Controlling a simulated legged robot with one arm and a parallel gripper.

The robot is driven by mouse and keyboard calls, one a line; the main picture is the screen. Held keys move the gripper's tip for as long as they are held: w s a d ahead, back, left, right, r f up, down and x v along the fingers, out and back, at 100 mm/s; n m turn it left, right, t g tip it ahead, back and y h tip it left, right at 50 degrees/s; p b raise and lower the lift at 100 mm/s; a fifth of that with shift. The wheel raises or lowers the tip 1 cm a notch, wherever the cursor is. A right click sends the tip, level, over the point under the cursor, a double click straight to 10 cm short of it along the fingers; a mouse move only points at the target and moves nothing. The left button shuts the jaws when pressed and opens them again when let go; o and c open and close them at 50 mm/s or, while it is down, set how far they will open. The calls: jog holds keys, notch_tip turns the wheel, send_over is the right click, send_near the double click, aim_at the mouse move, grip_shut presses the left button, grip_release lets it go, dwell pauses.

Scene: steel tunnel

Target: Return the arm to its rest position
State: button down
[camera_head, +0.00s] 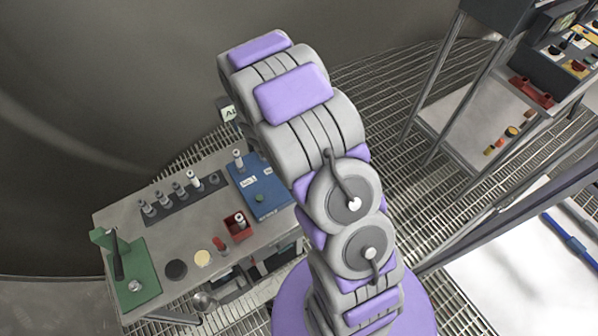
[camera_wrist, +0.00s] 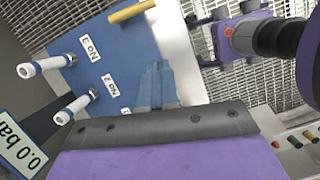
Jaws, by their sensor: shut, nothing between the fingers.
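My arm (camera_head: 300,100), in grey and purple links, rises from its round purple base and bends over toward the upper left in the head view. My gripper is hidden behind the arm there. In the wrist view, my gripper (camera_wrist: 157,68) shows as narrow blue-grey fingers pressed together, shut and empty. The fingers appear in front of a blue board (camera_wrist: 105,65) with "No 3" and "No 2" labels. I cannot tell how far the fingertips are from the board.
A workbench (camera_head: 180,240) stands left of my arm, with grey-white cylinders, a red box (camera_head: 238,223) and a green press-like device (camera_head: 125,265). A shelf unit (camera_head: 470,110) stands at right. The wrist view shows two white cylinders (camera_wrist: 45,66) and a "0.0 bar" display (camera_wrist: 22,145) at left.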

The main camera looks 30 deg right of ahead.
jog(key=s+r+m+b, duration=0.7)
jog(key=s+r+m, duration=0.35)
jog(key=r, duration=0.25)
jog(key=s+a+r+m+y+b, duration=0.1)
jog(key=s+a+m+b, duration=0.1)
jog(key=s, duration=0.6)
jog(key=s+a+r+m+g+y+b, duration=0.1)
jog(key=s+a+r+m+y+b, duration=0.1)
jog(key=s, duration=0.6)
jog(key=a+m+b, duration=0.1)
jog(key=a+m, duration=0.1)
jog(key=a, duration=0.1)
jog(key=shift+y, duration=0.3)
jog(key=shift+a, duration=0.2)
jog(key=shift+d, duration=0.1)
dwell(0.6)
